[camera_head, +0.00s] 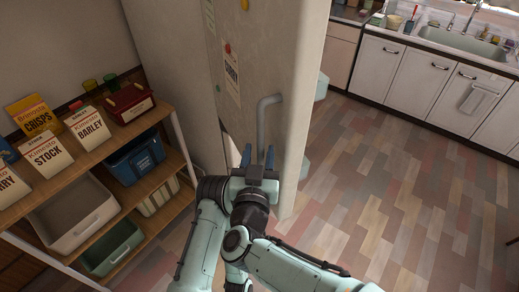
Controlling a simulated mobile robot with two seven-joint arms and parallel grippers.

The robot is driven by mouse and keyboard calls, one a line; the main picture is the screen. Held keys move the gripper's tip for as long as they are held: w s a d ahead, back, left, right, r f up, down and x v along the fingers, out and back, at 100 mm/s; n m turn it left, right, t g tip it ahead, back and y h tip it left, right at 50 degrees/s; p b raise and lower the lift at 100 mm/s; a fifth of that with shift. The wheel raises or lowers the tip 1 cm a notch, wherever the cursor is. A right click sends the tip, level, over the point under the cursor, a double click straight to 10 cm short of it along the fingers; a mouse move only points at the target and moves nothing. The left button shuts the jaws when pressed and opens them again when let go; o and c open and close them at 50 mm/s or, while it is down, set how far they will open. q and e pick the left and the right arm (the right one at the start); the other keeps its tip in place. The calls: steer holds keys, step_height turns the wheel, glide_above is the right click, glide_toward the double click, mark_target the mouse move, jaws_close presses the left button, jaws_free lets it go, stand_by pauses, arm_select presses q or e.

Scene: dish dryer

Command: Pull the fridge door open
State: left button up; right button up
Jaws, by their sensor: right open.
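The fridge door (293,75) is a tall off-white panel in the middle of the view. Pale teal pieces, perhaps door shelves, stick out past its right edge, so it appears to stand partly open. Its grey bent-bar handle (263,118) runs down the door face. My right gripper (258,156) is at the lower end of the handle, with its two blue fingers apart on either side of the bar. I cannot tell whether they touch it. My left gripper cannot be made out.
A wooden shelf rack (150,118) with boxes and bins stands close on the left. White kitchen cabinets (425,85) with a sink (455,40) line the back right. The patterned wood floor (400,200) right of the door is clear.

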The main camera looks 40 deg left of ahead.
arm_select(q)
steer(key=shift+s+f+b, duration=0.25)
steer(key=shift+f+b, duration=0.15)
steer(key=shift+f, duration=0.15)
steer(key=shift+s+f+b, duration=0.25)
steer(key=shift+f+b, duration=0.15)
steer(key=shift+f, duration=0.1)
arm_select(e)
steer(key=v, duration=1.1)
steer(key=shift+s, duration=0.2)
